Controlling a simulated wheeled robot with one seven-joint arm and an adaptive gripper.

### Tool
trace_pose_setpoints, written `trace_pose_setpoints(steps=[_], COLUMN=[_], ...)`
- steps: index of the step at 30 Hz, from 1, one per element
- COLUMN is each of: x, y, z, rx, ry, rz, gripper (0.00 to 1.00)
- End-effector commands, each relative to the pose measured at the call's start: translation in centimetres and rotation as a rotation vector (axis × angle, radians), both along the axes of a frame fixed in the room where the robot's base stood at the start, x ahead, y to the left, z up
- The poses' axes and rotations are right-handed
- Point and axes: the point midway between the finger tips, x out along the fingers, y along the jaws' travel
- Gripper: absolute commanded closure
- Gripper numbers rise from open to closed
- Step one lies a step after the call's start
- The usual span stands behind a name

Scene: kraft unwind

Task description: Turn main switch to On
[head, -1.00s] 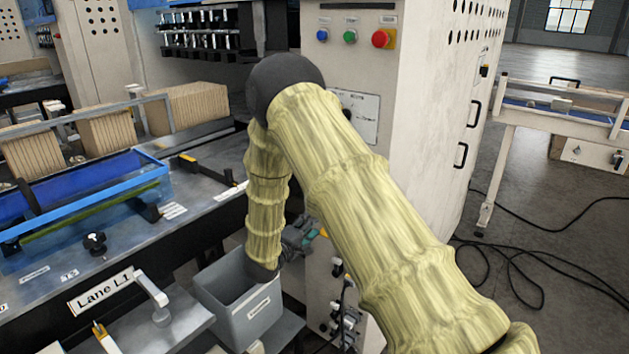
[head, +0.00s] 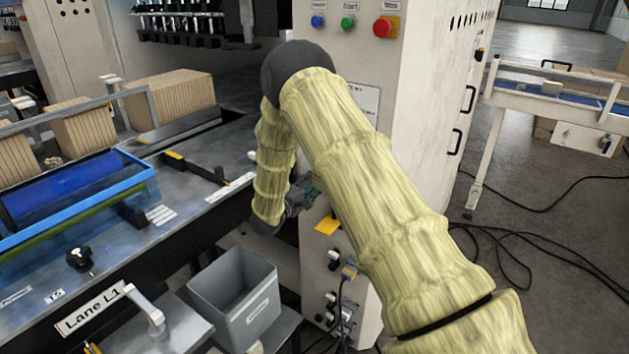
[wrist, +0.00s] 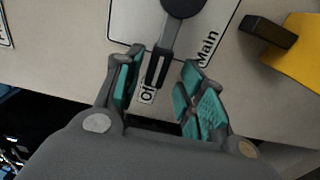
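The main switch (wrist: 171,32) has a dark round hub and a grey lever with a dark slotted end. Its lever points down in the wrist view, toward a partly hidden label that starts "Of" (wrist: 147,94). A "Main" label (wrist: 208,48) is to its right. My gripper (wrist: 163,62) is open, its teal-padded fingers on either side of the lever's end, with gaps visible. In the head view my gripper (head: 301,194) is at the cabinet front, partly hidden by my arm. The switch itself is hidden there.
A yellow plate (wrist: 302,62) with a black handle (wrist: 268,33) sits right of the switch. The cream cabinet (head: 425,120) carries blue, green and red buttons (head: 383,27) above. A grey bin (head: 235,295) stands below my gripper. Cables (head: 510,260) lie on the floor at right.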

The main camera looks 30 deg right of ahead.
Motion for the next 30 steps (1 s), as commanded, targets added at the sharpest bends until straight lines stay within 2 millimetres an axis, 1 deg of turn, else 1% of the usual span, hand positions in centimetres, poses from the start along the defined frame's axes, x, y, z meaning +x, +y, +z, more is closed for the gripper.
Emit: trace_pose_setpoints(steps=[1, 6, 16, 20, 21, 22, 23, 30], x=[0.2, 0.4, 0.8, 0.8, 0.8, 0.8, 0.8, 0.8], y=[-0.5, -1.6, -1.7, -1.7, -1.7, -1.7, -1.7, -1.5], z=[0.2, 0.2, -0.1, 0.0, 0.0, 0.0, 0.0, 0.0], rx=[-0.001, 0.000, 0.000, 0.000, 0.000, 0.000, 0.000, 0.002], ry=[-0.001, -0.002, 0.000, 0.000, 0.000, 0.000, 0.000, -0.001], rz=[-0.002, -0.003, 0.000, -0.001, -0.001, -0.001, -0.001, 0.001], gripper=[0.61, 0.61, 0.61, 0.84, 0.92, 0.97, 1.00, 1.00])
